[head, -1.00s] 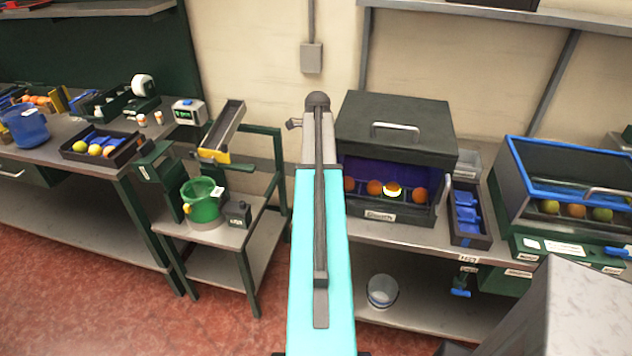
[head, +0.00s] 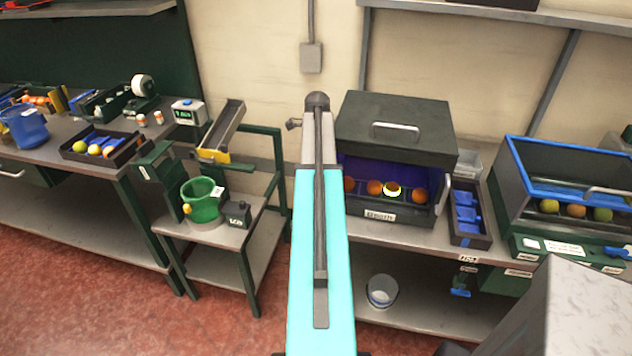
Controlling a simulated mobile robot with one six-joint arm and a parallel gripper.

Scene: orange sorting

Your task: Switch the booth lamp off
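The booth (head: 395,118) is a dark box with a grey handle on its lid and a label on its front edge, right of my arm. Its open front shows a violet-blue lit inside (head: 358,170), so the lamp looks on. I cannot make out a lamp switch. My arm reaches up the middle of the view and covers the booth's left side. Only a small grey piece of my gripper (head: 293,124) shows left of the arm's end; its fingers are hidden.
A blue divided tray (head: 467,213) stands right of the booth, then a blue-rimmed case (head: 510,160) with fruits. A green bucket (head: 203,202) stands on a cart to the left.

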